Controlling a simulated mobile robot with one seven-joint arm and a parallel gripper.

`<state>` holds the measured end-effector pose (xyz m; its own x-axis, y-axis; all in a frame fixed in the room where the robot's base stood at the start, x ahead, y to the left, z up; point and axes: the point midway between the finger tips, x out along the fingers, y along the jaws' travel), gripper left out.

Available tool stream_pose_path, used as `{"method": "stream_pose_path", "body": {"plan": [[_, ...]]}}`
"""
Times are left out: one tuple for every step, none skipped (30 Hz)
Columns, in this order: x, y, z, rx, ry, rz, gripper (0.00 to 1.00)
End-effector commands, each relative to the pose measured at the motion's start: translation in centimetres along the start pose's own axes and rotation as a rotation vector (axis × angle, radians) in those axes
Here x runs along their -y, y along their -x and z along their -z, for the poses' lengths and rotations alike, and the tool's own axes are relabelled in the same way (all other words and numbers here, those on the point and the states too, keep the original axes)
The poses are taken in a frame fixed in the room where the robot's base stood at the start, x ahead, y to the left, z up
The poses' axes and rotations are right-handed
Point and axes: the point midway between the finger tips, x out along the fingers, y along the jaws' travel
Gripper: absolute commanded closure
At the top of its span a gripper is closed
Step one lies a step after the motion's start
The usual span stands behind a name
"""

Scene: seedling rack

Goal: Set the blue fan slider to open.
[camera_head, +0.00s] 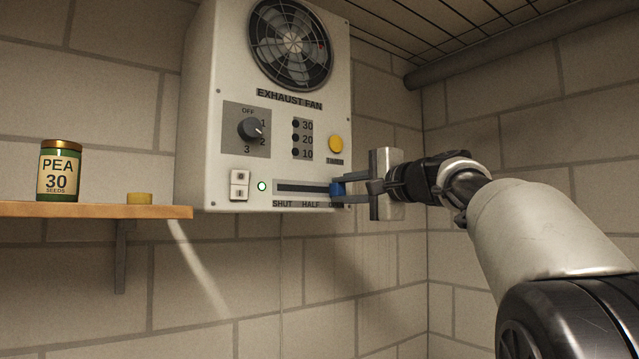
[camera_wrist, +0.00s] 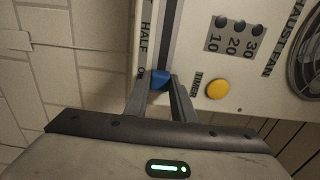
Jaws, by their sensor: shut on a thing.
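The exhaust fan box (camera_head: 225,100) is mounted on the wall. The blue fan slider (camera_head: 337,189) sits at the right end of its horizontal slot (camera_head: 300,188), above the mostly covered OPEN label and right of SHUT and HALF. My gripper (camera_head: 345,188) reaches in from the right and is shut on the blue slider. In the wrist view the blue slider (camera_wrist: 160,80) shows between the two fingers of my gripper (camera_wrist: 160,88), at the near end of the slot.
The box carries a dial (camera_head: 251,129), a yellow timer button (camera_head: 336,144), a white rocker switch (camera_head: 239,185) and a lit green lamp (camera_head: 262,186). A wooden shelf (camera_head: 90,210) at left holds a pea seed tin (camera_head: 60,172) and a small yellow object (camera_head: 139,198). Room below the box is clear.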

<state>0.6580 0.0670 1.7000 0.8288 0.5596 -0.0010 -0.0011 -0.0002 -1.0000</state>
Motion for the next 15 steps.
{"method": "stream_pose_path", "body": {"plan": [[0.13,0.02,0.78,-0.004,0.0,0.0,1.0],[0.11,0.04,0.96,-0.003,-0.001,0.0,1.0],[0.09,0.07,1.14,-0.002,-0.001,0.001,1.0],[0.08,0.09,1.23,-0.002,0.0,0.002,1.0],[0.06,0.1,1.28,-0.002,0.0,0.002,1.0],[0.05,0.11,1.3,-0.002,0.0,0.003,1.0],[0.06,0.11,1.3,-0.003,0.0,0.003,1.0],[0.06,0.12,1.29,-0.003,0.001,0.003,1.0],[0.06,0.12,1.3,-0.003,0.001,0.003,1.0],[0.07,0.12,1.31,-0.004,0.001,0.003,1.0],[0.07,0.13,1.32,-0.004,0.001,0.003,1.0],[0.08,0.13,1.33,-0.005,0.001,0.003,1.0],[0.08,0.13,1.34,-0.005,0.001,0.003,0.74],[0.08,0.13,1.34,-0.005,0.001,0.003,0.69],[0.08,0.13,1.32,-0.005,0.001,0.003,0.62]]}}
